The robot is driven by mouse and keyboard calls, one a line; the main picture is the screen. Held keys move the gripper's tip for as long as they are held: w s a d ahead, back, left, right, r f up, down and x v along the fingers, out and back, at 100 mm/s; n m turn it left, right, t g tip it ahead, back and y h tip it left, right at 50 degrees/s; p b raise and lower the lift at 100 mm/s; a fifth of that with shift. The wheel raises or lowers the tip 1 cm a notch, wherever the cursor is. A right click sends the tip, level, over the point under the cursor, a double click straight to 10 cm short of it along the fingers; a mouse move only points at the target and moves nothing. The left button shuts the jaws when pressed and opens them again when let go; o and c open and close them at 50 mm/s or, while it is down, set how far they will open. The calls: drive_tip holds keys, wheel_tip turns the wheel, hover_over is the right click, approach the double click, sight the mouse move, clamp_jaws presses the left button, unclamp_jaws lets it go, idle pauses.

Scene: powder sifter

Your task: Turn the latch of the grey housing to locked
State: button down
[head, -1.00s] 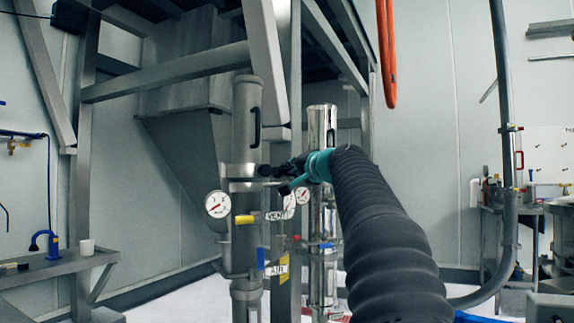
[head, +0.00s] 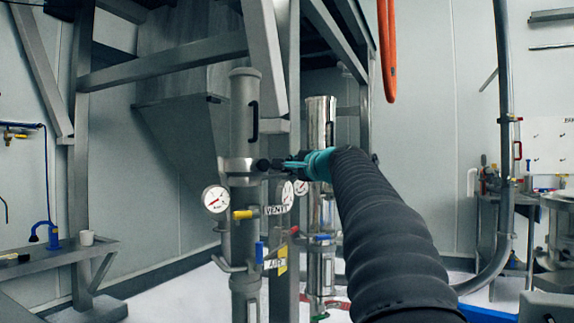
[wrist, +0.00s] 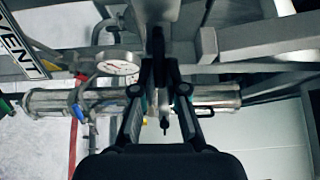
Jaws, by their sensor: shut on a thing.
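The grey housing (head: 240,150) is a tall upright cylinder left of centre in the head view, with a black handle (head: 255,122) on its upper part. The latch (head: 263,165) shows as a small dark end at the housing's right side, near its middle collar. My gripper (head: 280,165) reaches it from the right and is shut on it. In the wrist view my gripper's black fingers (wrist: 158,65) come together at the centre. They hide most of the latch, so its exact angle cannot be told.
A shiny metal column (head: 320,140) stands just behind. Frame beams (head: 170,68) cross above left.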

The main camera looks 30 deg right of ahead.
idle(0.4)
drive_tip(key=c, duration=1.2)
unclamp_jaws()
drive_tip(key=s, duration=1.2)
drive_tip(key=shift+d, duration=0.35)
